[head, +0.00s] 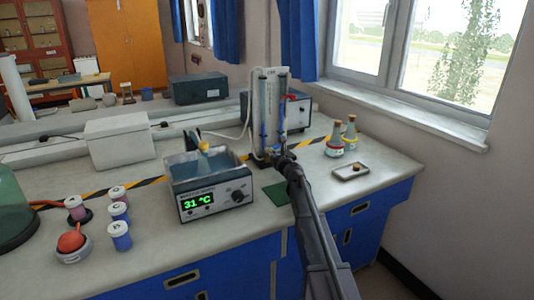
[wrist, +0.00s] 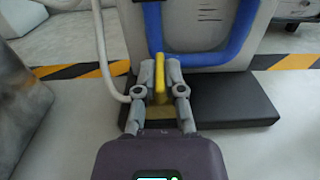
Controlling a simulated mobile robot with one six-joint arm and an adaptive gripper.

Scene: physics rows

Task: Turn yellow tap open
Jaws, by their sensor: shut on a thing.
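The yellow tap (wrist: 159,77) shows in the wrist view as an upright yellow handle in front of the blue tubing. My gripper (wrist: 160,70) has a finger on each side of it and is shut on it. In the head view my gripper (head: 283,158) is at the foot of the panel apparatus (head: 267,95), and the arm hides the tap there. The apparatus has blue tubes (wrist: 238,45) and stands on a dark base (wrist: 235,108). The lower part of the tap is partly hidden by the fingers.
A water bath (head: 212,199) reading 31 °C stands left of the arm. Two bottles (head: 335,147) and a small tray (head: 351,172) lie to the right. Several jars and a red-topped item (head: 71,242) stand at left. A pale hose (wrist: 103,60) runs close beside my gripper.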

